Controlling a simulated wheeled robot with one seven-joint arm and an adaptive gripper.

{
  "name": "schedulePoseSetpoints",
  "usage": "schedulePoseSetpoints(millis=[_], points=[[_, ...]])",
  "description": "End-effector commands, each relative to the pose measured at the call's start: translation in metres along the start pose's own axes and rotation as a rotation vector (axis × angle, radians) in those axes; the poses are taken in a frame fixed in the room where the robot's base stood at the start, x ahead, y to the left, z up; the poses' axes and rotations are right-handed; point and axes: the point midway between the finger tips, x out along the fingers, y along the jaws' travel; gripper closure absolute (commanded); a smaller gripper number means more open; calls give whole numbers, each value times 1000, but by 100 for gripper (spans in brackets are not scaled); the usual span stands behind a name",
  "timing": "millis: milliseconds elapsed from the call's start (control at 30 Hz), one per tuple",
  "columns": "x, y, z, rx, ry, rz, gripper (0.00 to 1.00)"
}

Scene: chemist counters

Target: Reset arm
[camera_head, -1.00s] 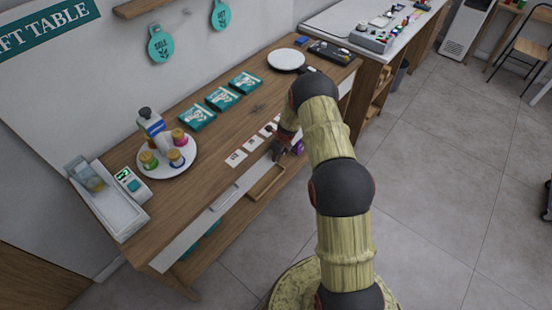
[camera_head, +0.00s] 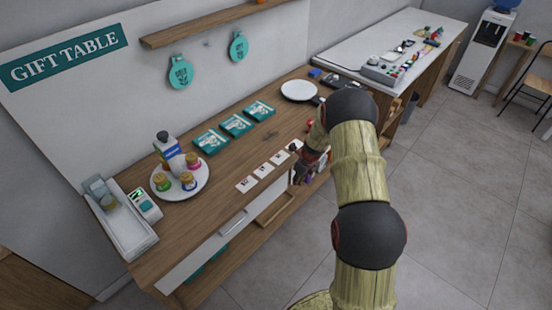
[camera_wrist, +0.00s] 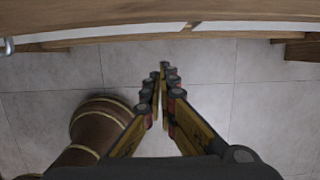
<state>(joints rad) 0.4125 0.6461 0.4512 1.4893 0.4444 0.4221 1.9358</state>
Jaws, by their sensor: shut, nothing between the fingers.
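My arm reaches up the right half of the head view and bends over toward the wooden gift table (camera_head: 200,230). My gripper (camera_head: 300,176) hangs at the table's front edge, near the row of small white cards (camera_head: 263,170). The wrist view shows my gripper (camera_wrist: 164,72) with its fingertips together and nothing between them. Below it there is grey tiled floor, and a wooden edge of the furniture crosses the top of that view.
A round white plate (camera_head: 180,194) holds a bottle (camera_head: 168,153) and several small jars. A white tray (camera_head: 126,232) stands at the left end. Several teal boxes (camera_head: 236,125) lie along the back, with an empty plate (camera_head: 298,90) beyond. Open floor (camera_head: 450,200) lies to the right.

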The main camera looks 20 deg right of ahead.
Motion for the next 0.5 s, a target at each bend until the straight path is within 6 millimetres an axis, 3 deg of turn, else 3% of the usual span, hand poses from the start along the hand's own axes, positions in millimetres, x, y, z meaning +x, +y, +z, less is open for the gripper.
schedulePoseSetpoints(millis=[267,400,500], points=[[-1,0,0,-40,0,1,100],[-1,7,-4,-232,11,27,100],[4,29,-25,-444,41,92,100]])
